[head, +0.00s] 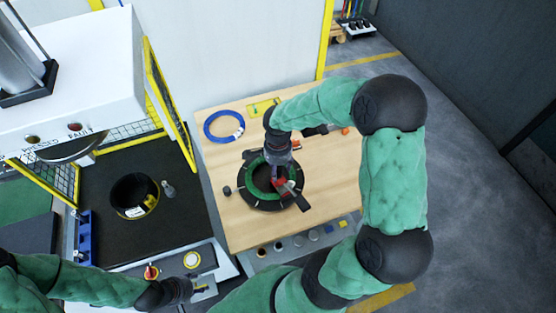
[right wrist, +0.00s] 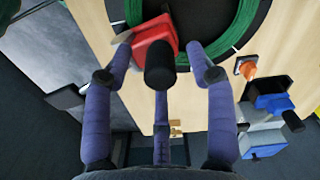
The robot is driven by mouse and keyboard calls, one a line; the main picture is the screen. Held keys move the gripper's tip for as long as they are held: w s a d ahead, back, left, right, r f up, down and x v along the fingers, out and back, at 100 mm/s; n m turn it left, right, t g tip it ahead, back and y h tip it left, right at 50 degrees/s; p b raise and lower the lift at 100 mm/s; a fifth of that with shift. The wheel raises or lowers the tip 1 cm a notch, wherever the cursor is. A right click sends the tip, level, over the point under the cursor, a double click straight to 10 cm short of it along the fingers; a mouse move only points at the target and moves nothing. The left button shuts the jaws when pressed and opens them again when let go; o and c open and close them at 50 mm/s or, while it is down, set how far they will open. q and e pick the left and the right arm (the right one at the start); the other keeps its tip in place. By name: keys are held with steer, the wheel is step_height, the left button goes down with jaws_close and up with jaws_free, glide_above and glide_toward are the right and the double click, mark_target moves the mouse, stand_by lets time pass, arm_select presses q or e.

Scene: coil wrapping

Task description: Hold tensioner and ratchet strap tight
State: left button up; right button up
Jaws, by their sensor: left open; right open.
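A red tensioner (head: 286,188) with a black handle sits at a green coil (head: 262,190) on a round black stand (head: 262,204) on the wooden table. My right gripper (head: 280,166) is over the tensioner. In the right wrist view the open fingers (right wrist: 160,75) are spread around the red tensioner body (right wrist: 153,38), its black knob pointing at the camera. I cannot tell whether any finger touches it. The green coil (right wrist: 238,30) shows beyond. A separate ratchet strap cannot be made out. My left gripper (head: 203,287) is open and empty near the press's front panel, far from the coil.
A blue hose coil (head: 224,126) lies at the table's back left. The press bed holds a black ring (head: 133,195). In the wrist view an orange piece (right wrist: 246,67) and a blue tool (right wrist: 273,102) lie near the coil. A grey tray edge (head: 300,242) runs along the front.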

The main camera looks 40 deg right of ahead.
mark_target(281, 182)
steer(key=shift+f, duration=1)
jaws_close()
stand_by(0.4)
stand_by(0.4)
steer(key=shift+s+a+f+b, duration=0.1)
steer(key=shift+f+b, duration=0.15)
steer(key=shift+b, duration=0.2)
stand_by(0.4)
